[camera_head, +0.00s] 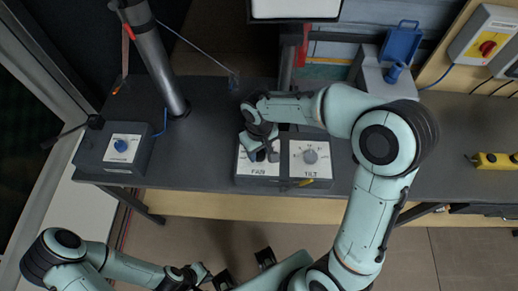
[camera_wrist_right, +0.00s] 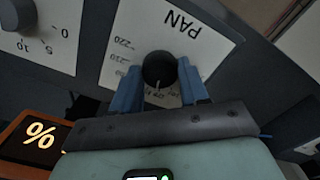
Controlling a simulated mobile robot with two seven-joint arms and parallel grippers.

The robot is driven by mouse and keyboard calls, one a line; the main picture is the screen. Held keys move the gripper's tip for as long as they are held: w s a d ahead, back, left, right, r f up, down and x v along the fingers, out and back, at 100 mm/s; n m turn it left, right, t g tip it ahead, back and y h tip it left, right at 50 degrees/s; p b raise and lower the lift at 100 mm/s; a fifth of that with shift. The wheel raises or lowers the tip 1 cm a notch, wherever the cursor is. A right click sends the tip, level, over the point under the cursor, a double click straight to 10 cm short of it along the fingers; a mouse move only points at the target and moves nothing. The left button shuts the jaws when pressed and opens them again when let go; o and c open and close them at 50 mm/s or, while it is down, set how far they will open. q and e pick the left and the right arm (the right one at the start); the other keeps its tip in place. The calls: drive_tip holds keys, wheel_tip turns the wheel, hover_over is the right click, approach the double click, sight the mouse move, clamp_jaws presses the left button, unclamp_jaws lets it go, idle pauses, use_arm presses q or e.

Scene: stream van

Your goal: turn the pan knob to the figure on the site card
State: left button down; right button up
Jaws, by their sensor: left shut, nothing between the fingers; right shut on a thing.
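The pan knob (camera_wrist_right: 158,68) is dark and round on a white plate (camera_wrist_right: 115,60) marked PAN. My right gripper (camera_wrist_right: 160,97) is shut on it, with a blue finger on each side. A pale pointer line on the knob points down the wrist picture; the figures there are partly hidden. In the head view my right gripper (camera_head: 262,146) covers much of the knob on the PAN/TILT box. My left gripper (camera_head: 203,273) is low in the head view, away from the box. I cannot make out a site card.
The grey tilt knob (camera_head: 310,156) is beside PAN on the same box. Another box with a blue knob (camera_head: 120,145) stands at the left, near a grey post (camera_head: 158,60). A yellow tool (camera_head: 495,160) lies at the right. Dark desk (camera_head: 210,120) is bare between the boxes.

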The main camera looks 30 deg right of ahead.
sight(259, 153)
drive_tip(key=shift+n, duration=0.8)
use_arm(q)
drive_tip(key=shift+r, duration=0.1)
use_arm(e)
drive_tip(key=o, duration=1.1)
drive_tip(key=shift+c, duration=0.2)
use_arm(q)
drive_tip(key=shift+w+r+p, duration=0.65)
drive_tip(key=shift+r+p, duration=0.2)
drive_tip(key=shift+r, duration=0.1)
use_arm(e)
wheel_tip(259, 153, up, 13)
drive_tip(key=shift+r, duration=0.2)
